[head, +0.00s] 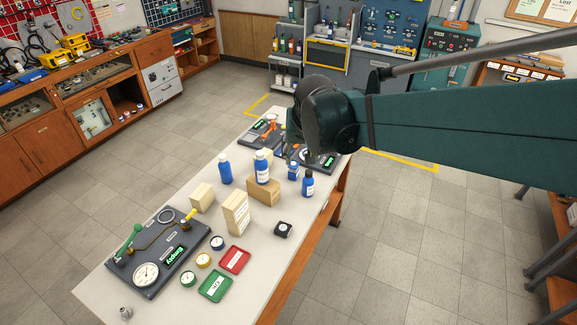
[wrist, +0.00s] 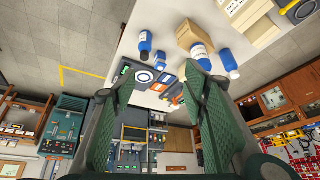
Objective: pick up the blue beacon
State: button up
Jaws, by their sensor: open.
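A small blue item with a pale label, which looks like the blue beacon (head: 293,171), stands on the white table beyond a dark blue bottle. In the wrist view it shows as a blue shape (wrist: 161,62) between my fingertips, apart from both. My gripper (wrist: 160,70) is open and empty, its two green fingers spread wide. In the head view my arm reaches in from the right, and its end hangs above the far part of the table. The fingers are mostly hidden there.
Close by stand a dark blue bottle (head: 307,185), another blue bottle (head: 225,171) and a white-labelled bottle (head: 262,168) on a wooden block (head: 262,193). Gauge panels lie at the far end and near left (head: 150,262). Red (head: 235,260) and green trays lie near the front.

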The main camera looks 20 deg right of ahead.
jog(key=w+d+f+m+h+b, duration=0.1)
jog(key=w+d+f+m, duration=0.1)
jog(key=w+f, duration=1.05)
jog(key=m+g+b, duration=0.1)
jog(key=m+g, duration=0.1)
send_over(292, 165)
jog(key=s+a, duration=0.1)
jog(key=s, duration=0.1)
jog(key=shift+h, duration=0.3)
notch_tip(292, 165, down, 12)
jog(key=shift+r, duration=0.25)
jog(key=shift+w+f+m, duration=0.25)
jog(key=shift+f+m, duration=0.05)
jog(key=shift+f, duration=0.15)
jog(key=shift+w+d+f, duration=0.15)
jog(key=shift+w+f, duration=0.05)
jog(key=shift+f, duration=0.3)
jog(key=shift+w+d+f, duration=0.15)
jog(key=shift+w+f, duration=0.05)
jog(key=shift+f, duration=0.5)
jog(key=shift+x, duration=2.6)
